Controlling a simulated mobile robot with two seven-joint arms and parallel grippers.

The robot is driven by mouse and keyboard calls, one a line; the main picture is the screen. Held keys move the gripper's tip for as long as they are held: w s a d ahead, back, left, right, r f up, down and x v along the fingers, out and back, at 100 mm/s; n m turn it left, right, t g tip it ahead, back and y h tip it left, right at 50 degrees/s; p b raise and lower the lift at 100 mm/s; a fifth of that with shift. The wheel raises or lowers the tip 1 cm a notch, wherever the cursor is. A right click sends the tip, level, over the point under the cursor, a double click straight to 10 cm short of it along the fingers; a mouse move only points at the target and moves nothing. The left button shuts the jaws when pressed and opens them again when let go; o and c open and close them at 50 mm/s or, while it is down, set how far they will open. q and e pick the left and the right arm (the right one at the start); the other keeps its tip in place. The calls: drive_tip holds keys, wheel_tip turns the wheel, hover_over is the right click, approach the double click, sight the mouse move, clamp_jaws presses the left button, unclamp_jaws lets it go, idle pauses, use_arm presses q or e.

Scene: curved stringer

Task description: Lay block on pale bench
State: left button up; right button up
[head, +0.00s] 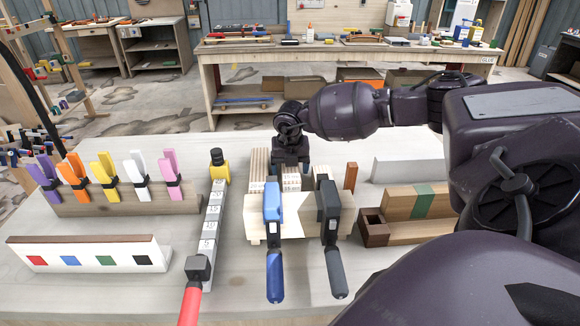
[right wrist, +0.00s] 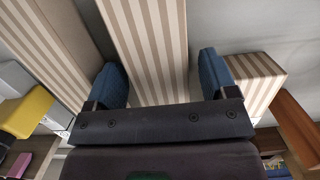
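My right gripper (head: 291,166) reaches down over a group of striped laminated blocks (head: 291,184) behind the clamp rack. In the right wrist view, its two blue fingertips (right wrist: 162,85) stand apart on either side of a striped block (right wrist: 148,40). Narrow gaps show between the block and the fingers, so the gripper is open. Other striped blocks lie to the left (right wrist: 45,45) and right (right wrist: 258,75) of it. In the head view, the gripper hides much of the middle block. The pale bench (head: 110,302) spreads under all of this. My left gripper is not in view.
A wooden rack with a blue clamp (head: 273,240) and a dark clamp (head: 331,240) stands in front of the blocks. A long bar clamp (head: 211,225) lies to their left. A spring-clamp rack (head: 130,203) and a colour-marked board (head: 90,254) are further left. Wooden boxes (head: 408,204) stand right.

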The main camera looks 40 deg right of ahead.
sight(291, 169)
wheel_tip(291, 169, up, 12)
drive_tip(key=s+a, duration=0.1)
drive_tip(key=shift+s, duration=0.15)
idle(0.5)
drive_tip(key=shift+r, duration=0.1)
